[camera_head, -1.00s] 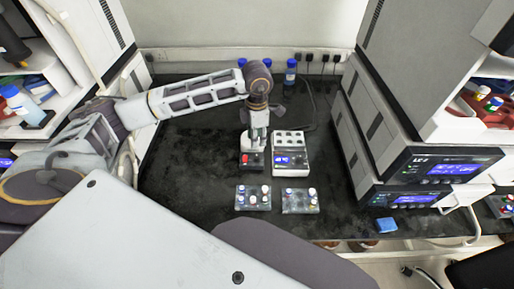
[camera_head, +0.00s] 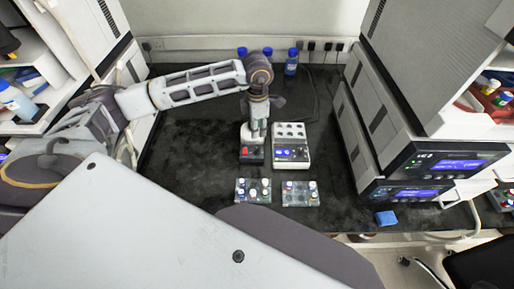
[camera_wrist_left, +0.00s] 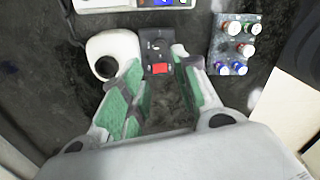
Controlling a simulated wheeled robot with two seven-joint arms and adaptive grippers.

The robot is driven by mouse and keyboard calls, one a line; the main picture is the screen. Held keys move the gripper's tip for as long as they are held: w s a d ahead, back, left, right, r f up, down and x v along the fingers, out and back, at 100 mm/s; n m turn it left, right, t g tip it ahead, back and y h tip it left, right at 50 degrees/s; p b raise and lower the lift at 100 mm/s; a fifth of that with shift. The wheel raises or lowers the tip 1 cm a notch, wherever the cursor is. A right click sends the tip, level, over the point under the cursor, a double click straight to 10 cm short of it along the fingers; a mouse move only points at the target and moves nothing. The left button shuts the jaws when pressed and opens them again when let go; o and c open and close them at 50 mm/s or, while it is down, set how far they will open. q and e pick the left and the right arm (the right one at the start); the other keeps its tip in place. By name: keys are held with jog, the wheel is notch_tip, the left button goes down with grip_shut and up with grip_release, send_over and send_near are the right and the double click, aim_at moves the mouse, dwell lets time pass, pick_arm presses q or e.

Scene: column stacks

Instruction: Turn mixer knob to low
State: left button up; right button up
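The mixer (camera_head: 252,155) is a small dark-fronted unit with a red switch, standing on the black bench beside a white block heater. In the left wrist view its dark front panel (camera_wrist_left: 158,45) shows a small knob (camera_wrist_left: 157,43) above the red switch (camera_wrist_left: 160,69), with its white round head at the left. My left gripper (camera_head: 256,137) points down at the mixer and partly covers it in the head view. In the wrist view the gripper (camera_wrist_left: 158,62) is open, its green-padded fingers on either side of the panel. Contact with the knob cannot be told. My right gripper is not in view.
The white block heater (camera_head: 291,146) stands close to the right of the mixer. Two vial racks (camera_head: 254,191) (camera_head: 300,194) sit in front. Blue-capped bottles (camera_head: 291,63) stand behind. Stacked instruments (camera_head: 425,170) line the right side. Bare bench lies left of the mixer.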

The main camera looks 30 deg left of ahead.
aim_at(257, 149)
pick_arm(q)
notch_tip(257, 149, down, 12)
jog(key=shift+f+p, duration=0.25)
jog(key=shift+p, duration=0.25)
dwell(0.4)
grip_shut()
